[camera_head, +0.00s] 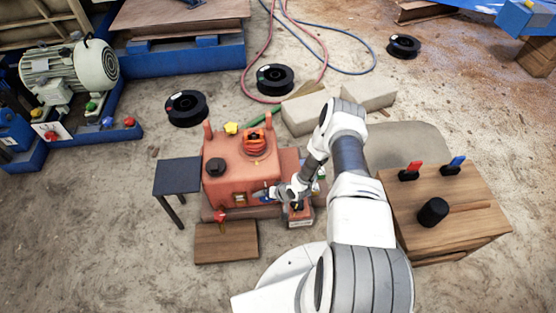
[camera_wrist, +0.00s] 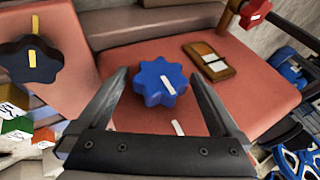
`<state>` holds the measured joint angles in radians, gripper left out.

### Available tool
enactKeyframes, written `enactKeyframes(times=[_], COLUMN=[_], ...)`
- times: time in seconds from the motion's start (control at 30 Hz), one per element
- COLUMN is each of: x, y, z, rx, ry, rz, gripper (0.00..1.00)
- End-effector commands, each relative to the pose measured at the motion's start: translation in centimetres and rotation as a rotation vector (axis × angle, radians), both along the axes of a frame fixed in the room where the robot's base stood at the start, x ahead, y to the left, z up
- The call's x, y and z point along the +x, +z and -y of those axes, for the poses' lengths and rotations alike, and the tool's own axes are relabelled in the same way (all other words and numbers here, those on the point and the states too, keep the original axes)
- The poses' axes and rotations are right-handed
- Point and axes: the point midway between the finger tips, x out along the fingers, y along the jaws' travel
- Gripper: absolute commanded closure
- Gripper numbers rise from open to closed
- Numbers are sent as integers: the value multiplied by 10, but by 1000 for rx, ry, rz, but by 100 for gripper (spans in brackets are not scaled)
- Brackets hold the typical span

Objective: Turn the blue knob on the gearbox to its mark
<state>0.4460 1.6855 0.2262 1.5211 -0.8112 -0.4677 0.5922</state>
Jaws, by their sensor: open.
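The gearbox (camera_head: 228,183) is a red-orange housing in the middle of the head view; its red face fills much of the wrist view (camera_wrist: 255,105). The blue knob (camera_wrist: 160,82) is star-shaped, with a white line right of its centre. A separate white mark (camera_wrist: 178,128) is on the face below the knob in the wrist view. The two lines do not appear aligned. My gripper (camera_wrist: 158,76) is open, one finger on each side of the knob. Gaps show between the fingers and knob. In the head view my gripper (camera_head: 271,193) is at the gearbox's lower right side.
A small dark table (camera_head: 178,175) stands left of the gearbox, a wooden cabinet (camera_head: 450,205) to the right.

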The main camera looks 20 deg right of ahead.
Motion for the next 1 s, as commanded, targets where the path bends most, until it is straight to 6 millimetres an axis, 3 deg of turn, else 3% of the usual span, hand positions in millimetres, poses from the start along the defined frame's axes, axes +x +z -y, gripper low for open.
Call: enactKeyframes(times=[0.7, 1.0], x=[1, -25], y=[1, 63], z=[-3, 7], rx=[-280, -275], ry=[6, -2], rz=[-53, -54], gripper=[0, 0])
